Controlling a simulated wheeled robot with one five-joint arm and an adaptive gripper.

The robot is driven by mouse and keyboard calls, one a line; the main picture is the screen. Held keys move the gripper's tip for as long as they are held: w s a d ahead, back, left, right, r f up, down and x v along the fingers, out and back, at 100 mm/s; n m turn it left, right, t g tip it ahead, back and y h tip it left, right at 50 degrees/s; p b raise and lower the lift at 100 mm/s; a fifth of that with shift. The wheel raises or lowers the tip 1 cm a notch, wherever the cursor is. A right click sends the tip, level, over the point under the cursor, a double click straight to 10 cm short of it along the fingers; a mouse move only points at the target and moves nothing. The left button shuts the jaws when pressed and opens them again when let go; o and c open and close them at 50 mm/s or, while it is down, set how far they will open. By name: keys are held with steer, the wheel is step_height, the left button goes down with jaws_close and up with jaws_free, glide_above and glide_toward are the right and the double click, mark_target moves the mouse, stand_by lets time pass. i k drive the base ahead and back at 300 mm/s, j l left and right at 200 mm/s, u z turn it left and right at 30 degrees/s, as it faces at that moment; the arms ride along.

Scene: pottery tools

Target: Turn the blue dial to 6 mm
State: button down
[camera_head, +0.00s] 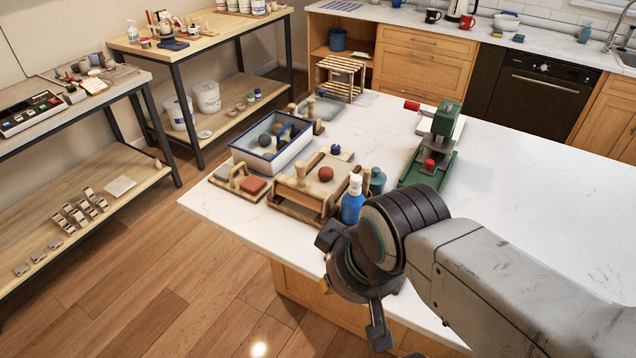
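A small blue knob-like piece (335,149) shows on the white island top, behind a wooden press-like box (299,196). It may be the blue dial, but it is too small to read any marks or a 6 mm setting. My gripper (350,284) hangs at the island's front edge, in front of and below the wooden box, and touches none of the tools that I can see. Its dark fingers are spread apart and nothing shows between them. My gripper and arm hide part of the island's front edge.
A blue bottle (352,203) stands beside the wooden box, close behind my gripper. A red-brown ball (325,174) rests on the box. A blue-rimmed tray (243,153) and a green press (433,150) stand farther back. The island top (540,200) is clear at right.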

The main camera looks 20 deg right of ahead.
mark_target(335, 148)
steer(key=i+j+z, duration=0.55)
steer(key=j, duration=0.15)
steer(key=i+j+z, duration=0.25)
steer(key=j, duration=0.2)
steer(key=j+z, duration=0.3)
steer(key=j, duration=0.15)
steer(key=i+j+z, duration=0.25)
steer(key=j, duration=0.25)
steer(key=j+z, duration=0.25)
steer(key=j, duration=0.25)
steer(key=j+z, duration=0.3)
steer(key=j, duration=0.25)
steer(key=j+z, duration=0.3)
steer(key=j, duration=0.2)
steer(key=j+z, duration=0.3)
steer(key=j, duration=0.15)
steer(key=i+j+z, duration=0.45)
steer(key=j+z, duration=0.15)
steer(key=i+j+z, duration=0.15)
steer(key=j+z, duration=0.15)
steer(key=i+j+z, duration=0.1)
steer(key=j+z, duration=0.2)
steer(key=j, duration=0.2)
